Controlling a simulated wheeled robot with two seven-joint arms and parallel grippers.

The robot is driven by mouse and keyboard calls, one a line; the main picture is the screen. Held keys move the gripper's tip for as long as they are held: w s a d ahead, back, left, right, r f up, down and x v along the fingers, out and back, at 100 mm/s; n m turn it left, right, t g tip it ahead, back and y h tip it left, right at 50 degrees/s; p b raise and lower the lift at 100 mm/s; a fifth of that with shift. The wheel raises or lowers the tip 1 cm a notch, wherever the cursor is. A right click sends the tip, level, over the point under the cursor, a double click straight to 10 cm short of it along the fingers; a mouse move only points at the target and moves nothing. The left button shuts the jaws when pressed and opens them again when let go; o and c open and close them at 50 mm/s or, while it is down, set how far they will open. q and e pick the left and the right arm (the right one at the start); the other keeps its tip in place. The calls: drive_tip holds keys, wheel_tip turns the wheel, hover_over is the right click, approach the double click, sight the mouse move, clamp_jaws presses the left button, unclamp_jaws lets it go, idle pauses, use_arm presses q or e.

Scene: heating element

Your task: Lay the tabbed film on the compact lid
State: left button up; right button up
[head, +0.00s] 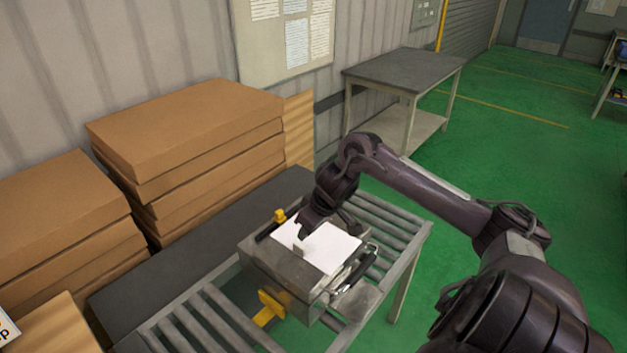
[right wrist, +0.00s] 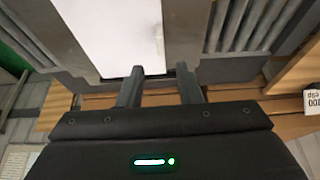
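The tabbed film (head: 322,246) is a white sheet lying on the top of the grey compact box, over its lid (head: 272,256). A small pale tab (head: 299,250) seems to stand up near its left edge. The film also shows at the top of the right wrist view (right wrist: 112,35), with its side edge running between the lines of my fingers. My right gripper (head: 305,230) is close above the film's left part. In the right wrist view its two fingers (right wrist: 160,92) are spread, with nothing visible between their tips. My left gripper is out of view.
The box stands on a roller conveyor (head: 205,318), with yellow clips (head: 268,308) and a dark handle (head: 358,268) on its sides. Stacked cardboard boxes (head: 190,130) rise at the left. A grey table (head: 405,70) stands behind. Green floor is clear at right.

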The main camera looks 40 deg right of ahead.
drive_tip(key=shift+v, duration=1.7)
